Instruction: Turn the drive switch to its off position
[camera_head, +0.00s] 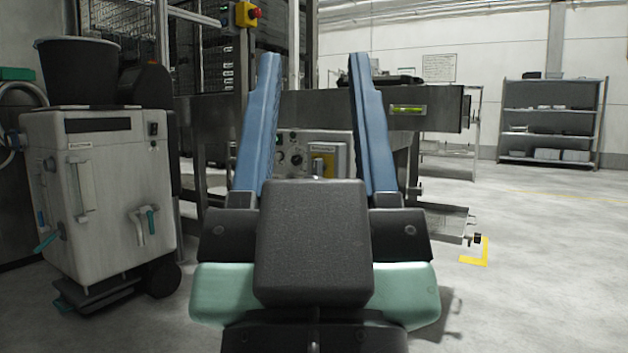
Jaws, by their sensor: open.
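My gripper (312,75) is in the middle of the head view, its two blue fingers spread wide apart with nothing between them. Between and beyond the fingers a grey control panel (292,142) is fixed low on the metal machine frame. It carries small round knobs or gauges (296,159) and a yellow plate (322,162) with a grey part on it. Which of these is the drive switch I cannot tell at this size. The lower part of the panel is hidden behind my gripper's dark body. The fingers appear well short of the panel and apart from it.
A grey wheeled unit (100,200) with a black bucket (78,72) on top stands at the left. A red button on a yellow box (247,14) is on a post above. A low metal tray (440,222) juts out right of the panel. The floor at right is clear, before shelves (552,120).

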